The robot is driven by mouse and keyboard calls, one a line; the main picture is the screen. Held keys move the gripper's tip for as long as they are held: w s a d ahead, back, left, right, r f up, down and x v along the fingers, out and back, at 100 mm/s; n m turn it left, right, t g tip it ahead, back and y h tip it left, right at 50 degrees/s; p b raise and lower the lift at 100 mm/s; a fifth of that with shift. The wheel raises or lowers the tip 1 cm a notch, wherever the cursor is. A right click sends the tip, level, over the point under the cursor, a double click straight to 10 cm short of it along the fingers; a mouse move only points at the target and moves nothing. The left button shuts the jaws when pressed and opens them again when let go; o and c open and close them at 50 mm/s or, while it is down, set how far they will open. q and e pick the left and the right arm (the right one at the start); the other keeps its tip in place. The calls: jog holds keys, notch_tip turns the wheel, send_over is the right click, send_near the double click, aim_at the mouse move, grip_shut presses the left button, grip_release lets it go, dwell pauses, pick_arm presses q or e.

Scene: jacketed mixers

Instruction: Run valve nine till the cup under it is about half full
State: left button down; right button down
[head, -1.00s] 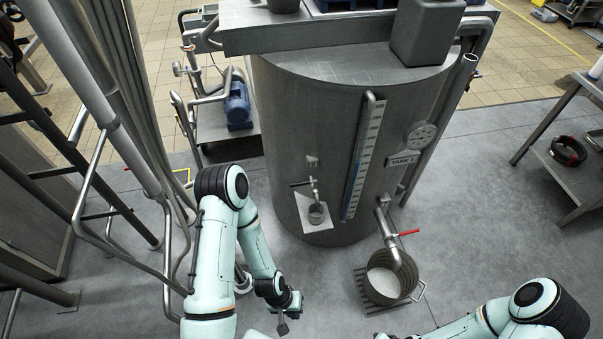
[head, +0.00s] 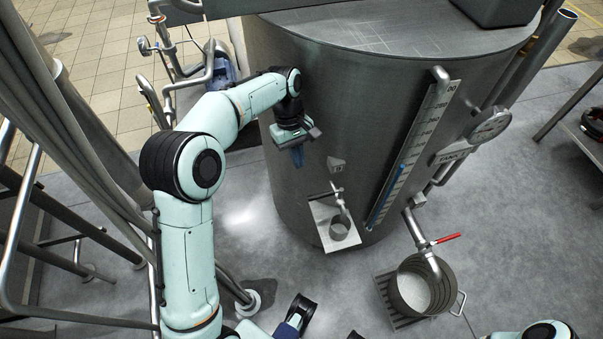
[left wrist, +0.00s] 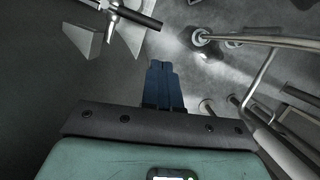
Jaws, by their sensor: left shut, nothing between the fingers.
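A small tap (head: 340,203) with a thin crosswise handle sticks out of the tank wall below a small tag whose number I cannot read. A small grey cup (head: 340,230) stands under its spout on a pale shelf; its fill level is too small to tell. My left gripper (head: 298,158) is shut and empty, its blue fingers pointing down beside the tank, up and left of the tap. In the left wrist view the shut fingers (left wrist: 162,83) are apart from the tap's dark handle (left wrist: 135,14) at the top. Part of my right gripper seems to show at the bottom edge.
The big steel tank (head: 300,90) carries a level gauge (head: 405,150) with a blue column and a round dial (head: 488,125). A red-handled valve (head: 446,238) sits over a larger bucket (head: 412,292) on a floor grate.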

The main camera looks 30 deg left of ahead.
pick_arm(q)
jog(key=b+x, duration=0.2)
jog(key=x, duration=0.8)
jog(key=shift+s+r, duration=0.1)
jog(key=shift+s, duration=0.05)
jog(key=s+d+n+p, duration=0.1)
jog(key=n, duration=0.1)
jog(key=s+d+n+t+p, duration=0.1)
jog(key=n, duration=0.1)
jog(key=shift+s+d, duration=0.3)
jog(key=shift+r, duration=0.1)
